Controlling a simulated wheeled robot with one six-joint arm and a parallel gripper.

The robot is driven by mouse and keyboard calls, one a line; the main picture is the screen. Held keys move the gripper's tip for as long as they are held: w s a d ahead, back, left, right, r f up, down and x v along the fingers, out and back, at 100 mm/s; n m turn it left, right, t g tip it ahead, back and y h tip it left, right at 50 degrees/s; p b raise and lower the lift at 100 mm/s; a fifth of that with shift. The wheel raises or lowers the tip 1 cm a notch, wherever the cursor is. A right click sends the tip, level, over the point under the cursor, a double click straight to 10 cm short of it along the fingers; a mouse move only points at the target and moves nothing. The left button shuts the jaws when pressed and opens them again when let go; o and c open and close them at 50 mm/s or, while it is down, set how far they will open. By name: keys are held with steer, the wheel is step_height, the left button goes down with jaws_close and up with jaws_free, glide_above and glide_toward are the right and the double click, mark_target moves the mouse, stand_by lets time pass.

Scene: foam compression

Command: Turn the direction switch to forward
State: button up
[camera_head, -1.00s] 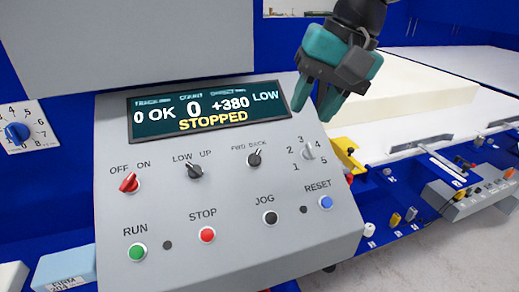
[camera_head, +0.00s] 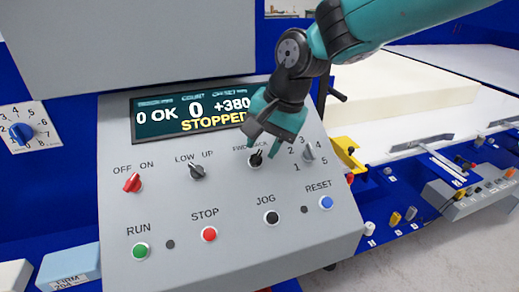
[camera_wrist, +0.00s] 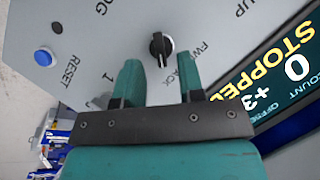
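The direction switch (camera_head: 255,161) is a black knob under the FWD BACK label on the sloping grey panel. It also shows in the wrist view (camera_wrist: 161,46), with a pale pointer line. My gripper (camera_head: 262,149) is just above and in front of it in the head view, partly covering its label. In the wrist view my gripper (camera_wrist: 158,72) is open and empty, its two teal fingers apart, with the knob just beyond and between their tips. I see no contact.
The display (camera_head: 165,117) reads STOPPED. The LOW UP knob (camera_head: 197,171) is left of the switch, and the numbered selector (camera_head: 308,151) is close on its right. The JOG button (camera_head: 271,217) is below. A yellow part (camera_head: 347,152) stands beyond the panel's right edge.

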mark_target(258, 155)
steer(key=shift+x, duration=1.6)
steer(key=shift+c, duration=0.3)
steer(key=c, duration=0.5)
